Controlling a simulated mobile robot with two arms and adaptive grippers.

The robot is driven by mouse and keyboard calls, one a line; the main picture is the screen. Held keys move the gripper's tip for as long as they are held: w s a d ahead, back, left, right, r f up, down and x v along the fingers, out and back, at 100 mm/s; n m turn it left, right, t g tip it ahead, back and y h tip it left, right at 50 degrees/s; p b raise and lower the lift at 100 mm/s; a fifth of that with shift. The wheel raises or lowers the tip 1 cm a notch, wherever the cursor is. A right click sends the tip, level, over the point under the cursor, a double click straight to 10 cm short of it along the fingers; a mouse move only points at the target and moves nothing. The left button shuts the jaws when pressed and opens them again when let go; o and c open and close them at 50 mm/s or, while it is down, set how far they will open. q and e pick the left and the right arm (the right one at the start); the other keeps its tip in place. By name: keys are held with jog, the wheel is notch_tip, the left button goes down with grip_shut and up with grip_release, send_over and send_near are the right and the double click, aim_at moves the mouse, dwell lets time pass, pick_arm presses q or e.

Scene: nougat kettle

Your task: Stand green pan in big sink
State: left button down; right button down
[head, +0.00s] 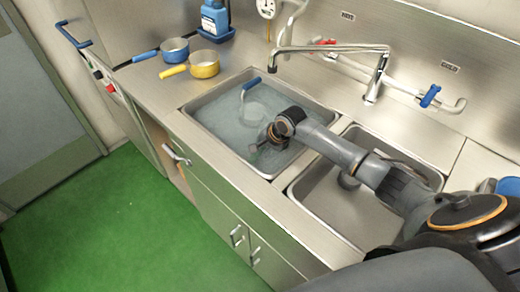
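No green pan can be made out. Two sinks are set in the steel counter. The left sink (186,108) holds cloudy water and looks the larger. The right sink (345,222) looks empty. A pale round shape (256,111) shows in the water, near a thin curved handle with a blue tip (251,84) at the back. My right arm reaches in from the right across the right sink. Its gripper (268,146) is low over the left sink's right part, at or near the water. Its fingers are too small and dark to read. My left gripper is out of view.
A blue-handled pan (175,50) and a yellow pan (204,64) stand on the counter at the back left, by a blue bottle (214,18). A steel tap (375,78) arches behind the sinks. Green floor (110,225) is clear at left.

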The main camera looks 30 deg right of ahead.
jog(key=shift+f, duration=0.35)
jog(key=c, duration=1.1)
grip_release()
jog(key=shift+f, duration=0.15)
jog(key=shift+s, duration=0.1)
jog(key=v, duration=1.2)
jog(key=shift+a, duration=0.1)
